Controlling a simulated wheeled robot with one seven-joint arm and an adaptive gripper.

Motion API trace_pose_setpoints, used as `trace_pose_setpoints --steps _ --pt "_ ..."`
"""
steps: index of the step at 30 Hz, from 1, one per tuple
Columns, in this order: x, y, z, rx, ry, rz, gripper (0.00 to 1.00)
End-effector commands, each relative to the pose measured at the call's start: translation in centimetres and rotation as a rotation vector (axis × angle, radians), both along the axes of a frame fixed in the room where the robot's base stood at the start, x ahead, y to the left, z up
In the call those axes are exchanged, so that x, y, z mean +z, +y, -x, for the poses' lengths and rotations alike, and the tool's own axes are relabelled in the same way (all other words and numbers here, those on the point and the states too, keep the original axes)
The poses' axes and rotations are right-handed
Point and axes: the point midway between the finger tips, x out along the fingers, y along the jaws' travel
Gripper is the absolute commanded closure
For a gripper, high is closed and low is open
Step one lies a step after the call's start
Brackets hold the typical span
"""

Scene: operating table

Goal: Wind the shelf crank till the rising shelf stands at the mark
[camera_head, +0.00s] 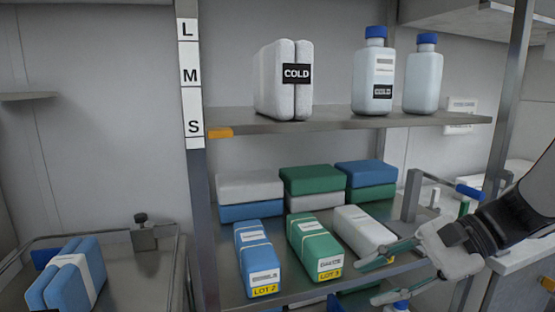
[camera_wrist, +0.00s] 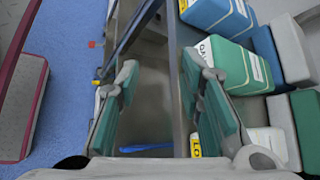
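The rising shelf (camera_head: 330,124) is a grey metal board holding white COLD packs and bottles. Its orange tab (camera_head: 219,132) stands beside the lower part of the S plate on the marked strip (camera_head: 193,127), below M and L. A blue cylindrical grip (camera_head: 468,191), apparently the crank's handle, shows at the right by the rack's post, partly hidden by my arm. A blue bar (camera_wrist: 146,148) shows low between the fingers in the wrist view; I cannot tell whether it is the same part. My gripper (camera_head: 368,282) is open and seems empty, in front of the lower shelf's right side.
Blue, green and white packs fill the lower shelf (camera_head: 222,291), near my fingers; a green LOT 3 pack (camera_head: 314,246) is among them. A rack post (camera_head: 510,90) stands at right. A wire-rimmed tray with blue packs (camera_head: 68,275) is at lower left.

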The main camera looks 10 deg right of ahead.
Motion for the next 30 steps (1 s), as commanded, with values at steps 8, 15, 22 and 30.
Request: trace_pose_setpoints --steps 8,15,22,30 --pt "5.7 -15.0 -1.2 -0.520 -0.070 -0.324 0.66" --pt "7.4 -29.4 4.3 -0.950 -0.191 -0.551 0.66" --pt "7.1 -36.2 9.2 -1.161 -0.271 -0.649 0.66" --pt "6.9 -36.7 7.6 -1.182 -0.280 -0.658 0.66"
